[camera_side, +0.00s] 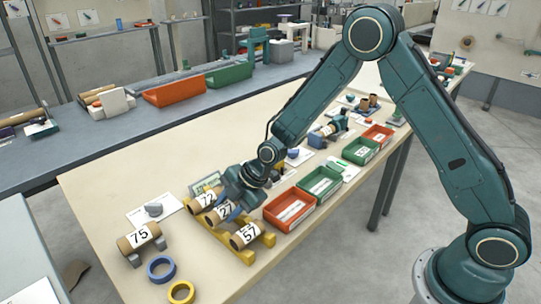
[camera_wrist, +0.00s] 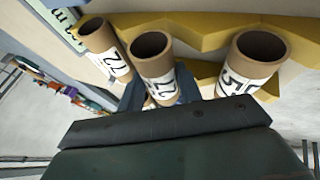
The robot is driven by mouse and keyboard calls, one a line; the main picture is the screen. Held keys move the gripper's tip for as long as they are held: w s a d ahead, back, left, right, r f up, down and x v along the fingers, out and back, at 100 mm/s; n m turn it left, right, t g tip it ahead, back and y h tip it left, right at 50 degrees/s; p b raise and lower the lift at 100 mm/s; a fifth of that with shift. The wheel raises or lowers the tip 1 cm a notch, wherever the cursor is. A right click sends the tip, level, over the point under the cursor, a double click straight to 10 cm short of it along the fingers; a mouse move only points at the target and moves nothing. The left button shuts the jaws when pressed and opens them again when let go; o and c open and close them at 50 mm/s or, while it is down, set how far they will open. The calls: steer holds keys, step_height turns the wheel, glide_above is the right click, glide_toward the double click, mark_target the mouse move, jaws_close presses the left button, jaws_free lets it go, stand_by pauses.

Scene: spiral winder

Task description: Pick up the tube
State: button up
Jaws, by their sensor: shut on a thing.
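Cardboard tubes with white number labels lie on a yellow rack (camera_side: 262,241). The middle tube (camera_side: 222,213), whose label looks like 27, is between the blue fingers of my gripper (camera_wrist: 160,86). The fingers are shut on it, one at each side, and it still appears to be at rack level. It shows open end up in the wrist view (camera_wrist: 152,48). Tube 72 (camera_side: 205,197) lies beside it on one side, and tube 57 (camera_side: 244,236) on the other, with a gap. My wrist hides part of the rack and the tubes' far ends.
A tube labelled 75 (camera_side: 140,238) lies on a grey stand at the left. Blue (camera_side: 161,269) and yellow (camera_side: 181,293) rings lie at the front. A red bin (camera_side: 289,210) stands right of the rack, with green bins (camera_side: 320,184) beyond.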

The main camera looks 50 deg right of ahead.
mark_target(229, 203)
step_height(229, 203, up, 18)
stand_by(0.5)
stand_by(0.5)
steer(key=w+d+r, duration=0.1)
steer(key=w+d, duration=0.2)
steer(key=d, duration=0.5)
steer(key=w+d+r, duration=0.1)
steer(key=w+d, duration=0.3)
steer(key=d, duration=0.4)
step_height(229, 203, down, 16)
steer(key=shift+s+a+g, duration=0.2)
steer(key=shift+a+g, duration=0.05)
steer(key=shift+g, duration=0.05)
steer(key=shift+f, duration=0.2)
steer(key=shift+f, duration=2.05)
steer(key=shift+f, duration=0.6)
